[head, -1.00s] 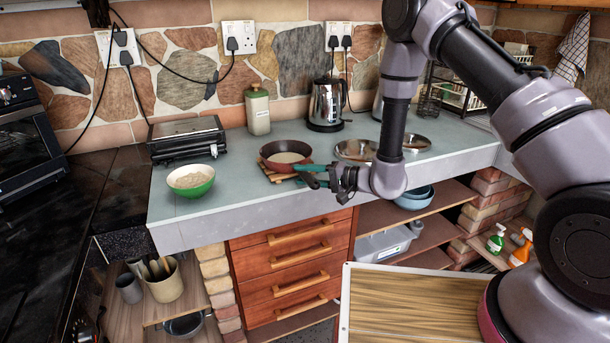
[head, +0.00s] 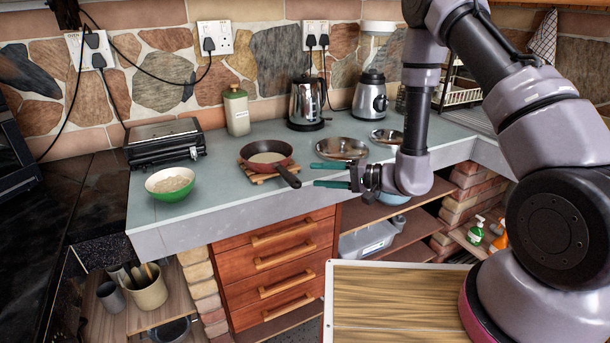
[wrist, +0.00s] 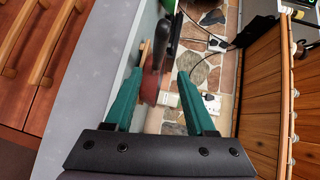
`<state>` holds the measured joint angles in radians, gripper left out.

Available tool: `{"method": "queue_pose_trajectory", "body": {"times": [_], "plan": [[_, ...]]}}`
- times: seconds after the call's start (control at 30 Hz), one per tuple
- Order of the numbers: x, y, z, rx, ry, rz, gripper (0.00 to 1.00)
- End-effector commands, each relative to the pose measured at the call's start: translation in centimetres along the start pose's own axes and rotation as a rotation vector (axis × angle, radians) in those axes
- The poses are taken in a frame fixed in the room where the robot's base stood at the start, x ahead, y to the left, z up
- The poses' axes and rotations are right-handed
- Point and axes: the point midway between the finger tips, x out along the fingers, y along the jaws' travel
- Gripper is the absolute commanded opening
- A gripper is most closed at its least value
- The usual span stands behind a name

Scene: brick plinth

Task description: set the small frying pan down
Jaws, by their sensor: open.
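The small frying pan (head: 266,154), red-brown with a dark handle, sits on a wooden trivet (head: 257,178) on the grey worktop.
A green bowl (head: 170,184) stands left of the pan, with a grill (head: 165,143) behind it. Silver lids (head: 342,148) lie to the right. A kettle (head: 306,103), a blender (head: 370,97) and a canister (head: 236,112) stand along the wall.

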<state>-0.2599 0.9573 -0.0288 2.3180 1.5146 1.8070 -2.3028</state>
Motion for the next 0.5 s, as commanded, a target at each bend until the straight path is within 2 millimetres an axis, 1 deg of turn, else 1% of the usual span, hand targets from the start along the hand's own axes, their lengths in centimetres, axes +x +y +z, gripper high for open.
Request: {"method": "queue_pose_trajectory", "body": {"times": [0.03, 0.1, 0.27, 0.33, 0.37, 0.43, 0.47, 0.5], "plan": [[-0.5, 0.0, -0.1, 0.001, 0.001, 0.0, 0.56], [-1.0, 0.0, 0.0, 0.001, 0.001, 0.0, 0.56], [-1.3, 0.0, 0.1, 0.0, -0.002, -0.001, 0.56], [-1.3, -0.5, 0.1, 0.001, -0.01, -0.004, 0.56], [-1.4, -1.0, 0.1, 0.002, -0.018, -0.007, 0.56], [-1.6, -2.8, 0.2, 0.007, -0.053, -0.014, 0.56], [-1.8, -3.8, 0.3, 0.011, -0.074, -0.018, 0.56], [-2.1, -5.4, 0.6, 0.015, -0.11, -0.018, 0.56]]}}
